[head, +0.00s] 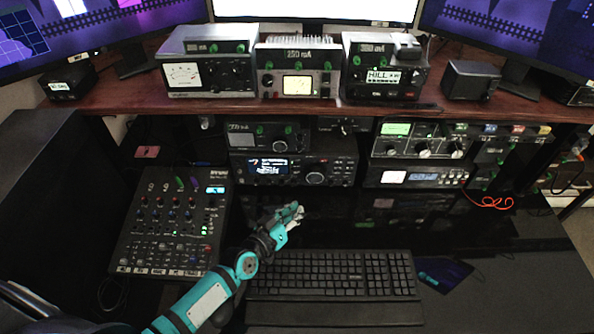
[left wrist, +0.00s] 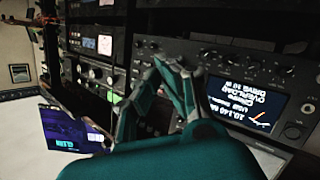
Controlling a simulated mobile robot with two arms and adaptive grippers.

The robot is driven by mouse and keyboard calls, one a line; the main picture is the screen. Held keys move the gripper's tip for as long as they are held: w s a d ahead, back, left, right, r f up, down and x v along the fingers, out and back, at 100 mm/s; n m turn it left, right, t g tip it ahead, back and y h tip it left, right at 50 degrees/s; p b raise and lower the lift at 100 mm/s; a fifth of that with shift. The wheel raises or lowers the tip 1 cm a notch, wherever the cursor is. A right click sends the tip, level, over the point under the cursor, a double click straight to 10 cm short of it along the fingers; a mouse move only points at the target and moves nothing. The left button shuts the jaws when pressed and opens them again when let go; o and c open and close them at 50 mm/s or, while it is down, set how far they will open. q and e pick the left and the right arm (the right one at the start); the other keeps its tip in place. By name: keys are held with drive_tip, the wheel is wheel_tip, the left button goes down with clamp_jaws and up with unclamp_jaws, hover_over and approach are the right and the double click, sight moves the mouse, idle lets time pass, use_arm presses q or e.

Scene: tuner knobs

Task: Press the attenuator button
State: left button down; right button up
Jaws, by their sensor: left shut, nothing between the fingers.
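The radio (head: 300,170) with a small lit display (head: 266,166) and a large knob stands under the shelf, behind the keyboard. Its dark front panel (left wrist: 190,55) and lit display (left wrist: 243,108) fill the right of the left wrist view, with the text upside down. Several small buttons show on it; I cannot tell which one is the attenuator button. My left gripper (head: 297,213) is shut and empty, in front of and below the radio. In the left wrist view its fingertips (left wrist: 168,64) overlap the panel beside the display; contact cannot be told. My right gripper is not in view.
A keyboard (head: 330,272) lies below my left gripper, and a mixer (head: 172,220) stands to its left. More radio gear (head: 420,145) is to the right. The wooden shelf (head: 130,95) with several units runs above. Dark desk to the right of the gripper is mostly clear.

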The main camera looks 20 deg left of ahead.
sight(296, 184)
use_arm(q)
drive_tip(key=shift+w, duration=0.2)
drive_tip(key=w+b, duration=0.1)
drive_tip(key=w+a, duration=0.1)
drive_tip(key=w, duration=0.1)
drive_tip(key=shift+f+b, duration=0.15)
drive_tip(key=shift+b, duration=0.2)
drive_tip(key=w+b, duration=0.1)
drive_tip(key=w, duration=0.1)
drive_tip(key=w+a+b, duration=0.1)
drive_tip(key=w, duration=0.1)
drive_tip(key=shift+w+a, duration=0.2)
drive_tip(key=shift+w, duration=0.4)
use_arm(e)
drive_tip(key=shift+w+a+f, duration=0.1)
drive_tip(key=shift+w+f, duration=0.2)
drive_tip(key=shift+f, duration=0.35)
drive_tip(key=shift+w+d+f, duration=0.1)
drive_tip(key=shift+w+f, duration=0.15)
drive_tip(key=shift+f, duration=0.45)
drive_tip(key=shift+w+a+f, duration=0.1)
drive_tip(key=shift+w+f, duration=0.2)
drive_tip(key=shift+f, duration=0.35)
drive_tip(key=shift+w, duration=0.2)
use_arm(q)
drive_tip(key=shift+w+a+b, duration=0.15)
drive_tip(key=shift+w+b, duration=0.25)
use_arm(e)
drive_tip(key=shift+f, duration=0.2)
